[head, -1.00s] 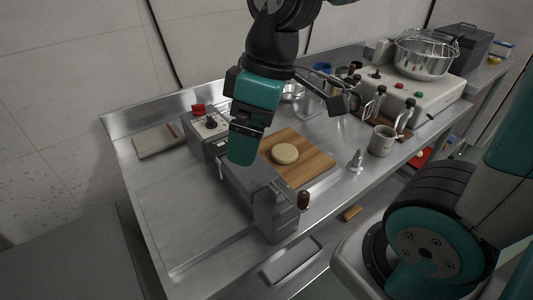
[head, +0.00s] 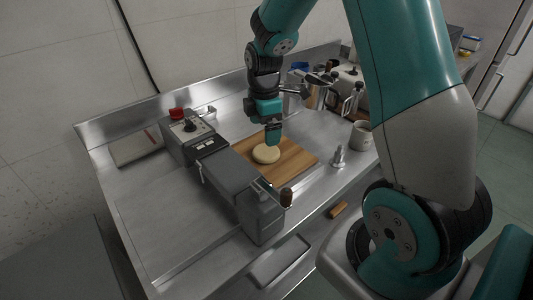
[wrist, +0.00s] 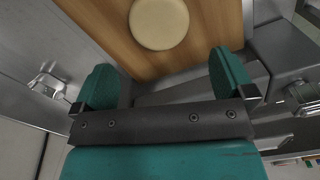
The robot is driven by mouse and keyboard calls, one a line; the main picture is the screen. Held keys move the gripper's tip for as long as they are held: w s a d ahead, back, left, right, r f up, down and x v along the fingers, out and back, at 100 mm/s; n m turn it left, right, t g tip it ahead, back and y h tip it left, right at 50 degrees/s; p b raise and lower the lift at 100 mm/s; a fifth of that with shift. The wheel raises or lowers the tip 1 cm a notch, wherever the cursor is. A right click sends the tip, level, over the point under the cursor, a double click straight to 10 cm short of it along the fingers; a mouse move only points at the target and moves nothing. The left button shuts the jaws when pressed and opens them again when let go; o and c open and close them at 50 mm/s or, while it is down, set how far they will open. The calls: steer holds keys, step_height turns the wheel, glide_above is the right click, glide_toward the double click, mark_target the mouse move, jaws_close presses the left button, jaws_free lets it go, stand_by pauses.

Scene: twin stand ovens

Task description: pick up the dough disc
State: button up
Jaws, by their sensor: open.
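The dough disc (head: 266,154) is pale, round and flat, and lies on a wooden board (head: 296,158) on the steel table. My gripper (head: 273,138) is above the back edge of the disc in the head view and hides a little of it. In the wrist view the dough disc (wrist: 159,22) is at the top middle, beyond the two teal fingers of my gripper (wrist: 166,78). The fingers are wide apart with nothing between them. I cannot tell the exact height of the fingertips over the board.
A grey press-like machine (head: 232,180) with a brown knob stands just left of the board. A metal fitting (head: 338,157) and a mug (head: 361,136) stand to the right. Metal-handled items (head: 318,92) stand behind. The left part of the steel table (head: 165,220) is mostly bare.

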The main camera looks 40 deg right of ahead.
mark_target(266, 150)
steer(key=f, duration=0.7)
steer(key=shift+d+f+p, duration=0.25)
steer(key=shift+f+p, duration=0.05)
steer(key=shift+f, duration=0.05)
steer(key=shift+c, duration=0.5)
steer(key=c, duration=0.7)
